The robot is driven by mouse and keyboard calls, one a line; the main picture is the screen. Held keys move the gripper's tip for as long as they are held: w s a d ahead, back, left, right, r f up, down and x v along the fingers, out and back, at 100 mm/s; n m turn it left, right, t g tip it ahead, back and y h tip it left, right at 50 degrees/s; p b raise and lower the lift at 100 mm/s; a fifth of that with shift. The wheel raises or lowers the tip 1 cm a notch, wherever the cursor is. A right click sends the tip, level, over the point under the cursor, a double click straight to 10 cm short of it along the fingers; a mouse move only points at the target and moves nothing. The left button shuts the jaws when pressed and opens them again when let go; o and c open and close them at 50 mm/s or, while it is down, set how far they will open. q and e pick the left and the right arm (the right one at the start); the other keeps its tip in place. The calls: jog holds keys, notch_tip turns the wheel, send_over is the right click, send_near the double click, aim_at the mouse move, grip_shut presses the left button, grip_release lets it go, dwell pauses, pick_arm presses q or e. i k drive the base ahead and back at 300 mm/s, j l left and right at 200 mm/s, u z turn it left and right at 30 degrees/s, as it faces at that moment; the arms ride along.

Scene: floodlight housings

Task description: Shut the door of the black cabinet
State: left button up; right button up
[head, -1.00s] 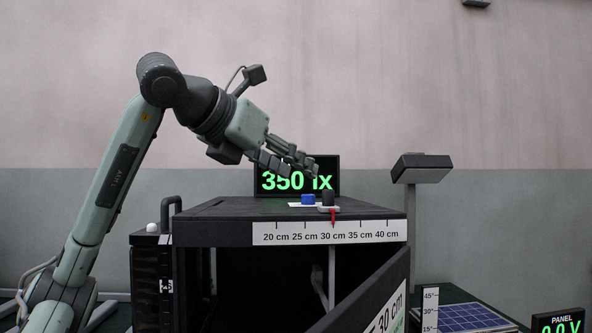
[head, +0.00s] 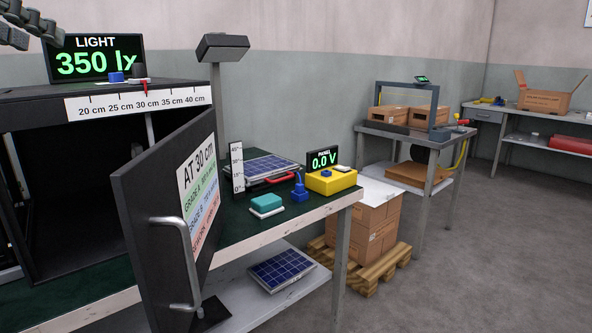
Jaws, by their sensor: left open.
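The black cabinet (head: 75,95) stands on the green-topped bench at the left of the head view, its dark inside in sight. Its door (head: 140,190) hangs open toward me at the cabinet's right side, with a grey bar handle (head: 185,260) and a grade label on its face. My left gripper (head: 32,28) shows only in part at the top left corner, above the cabinet and left of the light display. It is open, touches nothing that I can see, and is well away from the door. My right gripper is out of view.
A lamp post (head: 217,95) stands behind the door. A solar panel (head: 255,168), a yellow box (head: 331,181) and a teal block (head: 266,203) lie on the bench to the right. Boxes on a pallet (head: 370,270) stand beyond; the floor at right is clear.

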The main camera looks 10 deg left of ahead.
aim_at(169, 199)
jog(key=k+l, duration=0.1)
jog(key=k, duration=0.95)
